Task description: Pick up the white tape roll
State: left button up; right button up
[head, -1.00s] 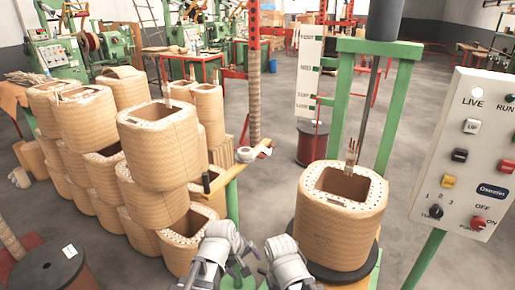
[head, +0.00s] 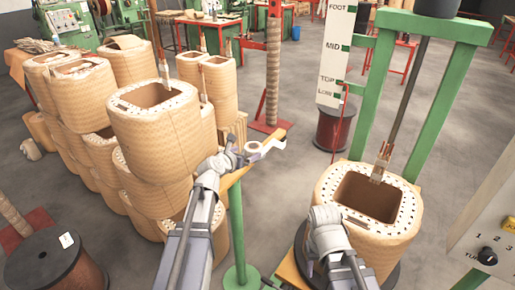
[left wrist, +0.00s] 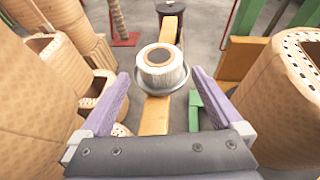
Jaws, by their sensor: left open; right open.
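The white tape roll (head: 252,147) lies on a narrow yellow wooden bar, with a loose white strip to its right in the head view. In the left wrist view the roll (left wrist: 162,70) is a white ring with a dark centre on a grey round rim. It appears centred ahead between my spread fingers. My left gripper (head: 234,154) is open and empty, just left of the roll. Any gap between them is hard to judge. My right gripper (head: 324,214) is open, at the front left of the right-hand coil; its fingers are mostly hidden.
Stacked tan coils (head: 155,125) stand close on the left. A single coil (head: 368,205) sits on a dark round base at right, before a green frame (head: 440,100). A control panel (head: 490,235) is at the right edge. A dark spool (head: 50,265) stands front left.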

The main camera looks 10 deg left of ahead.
aim_at(251, 149)
pick_arm(q)
jog(key=shift+b+x, duration=1.35)
jog(key=shift+x, duration=2.6)
jog(key=c, duration=1.2)
jog(key=shift+o, duration=0.2)
jog(key=shift+r, duration=0.1)
notch_tip(251, 149, up, 10)
jog(key=p, duration=1)
